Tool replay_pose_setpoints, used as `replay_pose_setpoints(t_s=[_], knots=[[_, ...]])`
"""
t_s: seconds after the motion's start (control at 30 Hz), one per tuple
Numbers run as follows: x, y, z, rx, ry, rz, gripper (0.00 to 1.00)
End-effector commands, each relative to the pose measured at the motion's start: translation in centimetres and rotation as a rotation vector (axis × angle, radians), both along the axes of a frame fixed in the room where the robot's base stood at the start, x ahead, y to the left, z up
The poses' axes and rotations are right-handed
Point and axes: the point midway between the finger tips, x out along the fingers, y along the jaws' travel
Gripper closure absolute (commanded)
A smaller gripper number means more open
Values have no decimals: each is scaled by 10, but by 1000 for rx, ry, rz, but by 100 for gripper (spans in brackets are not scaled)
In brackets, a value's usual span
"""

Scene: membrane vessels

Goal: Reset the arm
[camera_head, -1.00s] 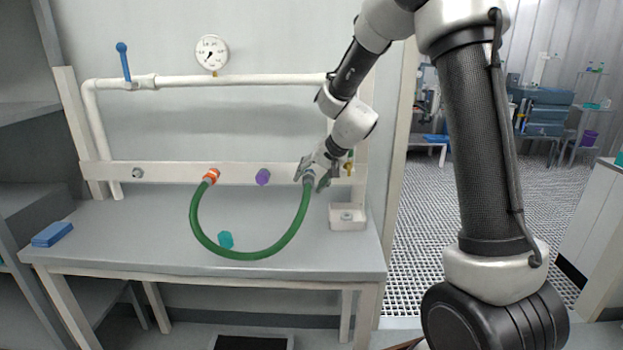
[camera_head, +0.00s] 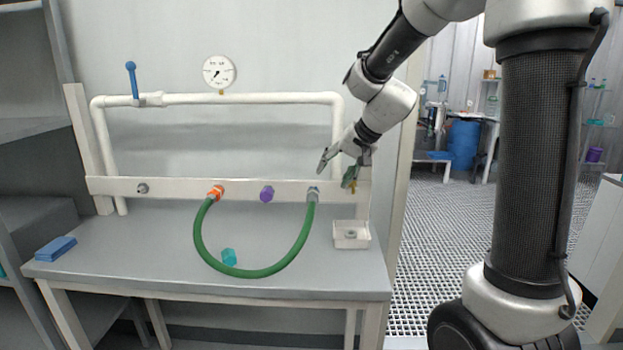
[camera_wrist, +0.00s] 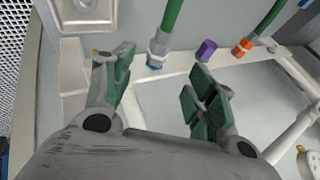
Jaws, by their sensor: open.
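My gripper (camera_head: 342,168) is open and empty in the head view, to the right of and above the hose's grey end fitting. The green hose (camera_head: 252,273) hangs in a U from the white rail (camera_head: 172,186), between an orange fitting (camera_head: 216,192) and the grey-blue fitting (camera_head: 313,194). In the wrist view my open fingers (camera_wrist: 158,92) show green pads with nothing between them. The grey-blue fitting (camera_wrist: 157,52) lies beyond the fingertips, apart from them.
A purple cap (camera_head: 267,194) sits on the rail between the hose ends. A pressure gauge (camera_head: 219,72) and blue-handled valve (camera_head: 132,80) are on the white pipe above. A white open box (camera_head: 351,241), teal piece (camera_head: 229,257) and blue block (camera_head: 56,248) are on the bench.

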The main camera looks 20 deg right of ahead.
Motion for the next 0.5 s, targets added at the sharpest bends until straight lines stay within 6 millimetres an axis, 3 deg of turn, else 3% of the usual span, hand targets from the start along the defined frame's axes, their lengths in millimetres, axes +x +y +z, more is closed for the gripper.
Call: replay_pose_setpoints(t_s=[0.13,0.27,0.37,0.5], knots=[[-7,0,-1,-2,25,17,43],[-38,-5,-24,-50,122,84,43],[-85,-17,-28,-118,194,159,43],[-160,-39,-17,-235,257,255,43]])
